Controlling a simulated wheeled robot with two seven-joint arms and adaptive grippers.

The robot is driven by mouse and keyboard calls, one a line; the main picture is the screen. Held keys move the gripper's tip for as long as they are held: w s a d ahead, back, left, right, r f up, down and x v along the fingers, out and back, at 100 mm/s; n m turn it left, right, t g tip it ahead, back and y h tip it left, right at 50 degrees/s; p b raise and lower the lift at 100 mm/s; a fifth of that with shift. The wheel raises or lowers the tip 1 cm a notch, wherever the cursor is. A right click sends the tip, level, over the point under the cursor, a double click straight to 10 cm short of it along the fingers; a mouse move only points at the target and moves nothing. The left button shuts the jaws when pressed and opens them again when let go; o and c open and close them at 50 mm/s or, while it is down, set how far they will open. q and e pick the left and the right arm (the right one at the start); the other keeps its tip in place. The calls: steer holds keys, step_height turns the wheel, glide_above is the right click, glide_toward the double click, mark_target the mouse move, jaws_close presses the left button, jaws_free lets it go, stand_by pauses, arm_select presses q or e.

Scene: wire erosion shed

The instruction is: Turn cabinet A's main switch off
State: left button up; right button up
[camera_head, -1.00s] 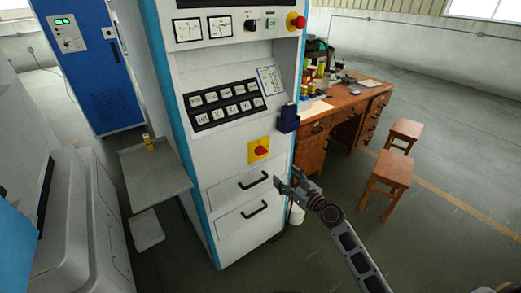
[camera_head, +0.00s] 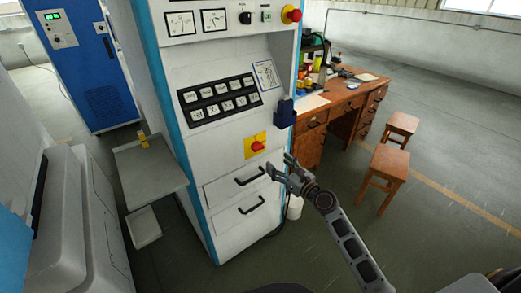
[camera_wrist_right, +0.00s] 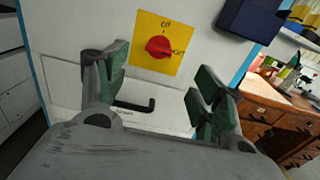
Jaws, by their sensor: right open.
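Cabinet A (camera_head: 222,150) is a tall white cabinet with blue edges in the middle of the head view. Its main switch (camera_head: 257,146) is a red rotary knob on a yellow plate (camera_head: 249,153), above two drawers. In the right wrist view the red knob (camera_wrist_right: 158,47) shows on the yellow plate (camera_wrist_right: 145,62), with lettering at its top and right. My right gripper (camera_head: 279,167) is open and empty, a little below and right of the switch and apart from it. In the wrist view its fingers (camera_wrist_right: 157,88) stand apart, below the knob. My left gripper is not in view.
A dark blue holder (camera_head: 286,118) sticks out from the cabinet's right edge, above the switch. Drawer handles (camera_head: 250,178) protrude below the plate. A wooden desk (camera_head: 340,108) and two stools (camera_head: 384,170) stand to the right. A grey side shelf (camera_head: 150,172) is at left.

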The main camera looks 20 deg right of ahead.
mark_target(260, 148)
steer(key=shift+x, duration=3.6)
steer(key=shift+w+a, duration=0.1)
steer(key=shift+w, duration=0.15)
steer(key=shift+x, duration=1.4)
steer(key=shift+w+a+f, duration=0.1)
steer(key=shift+w+a, duration=0.15)
steer(key=shift+w, duration=0.45)
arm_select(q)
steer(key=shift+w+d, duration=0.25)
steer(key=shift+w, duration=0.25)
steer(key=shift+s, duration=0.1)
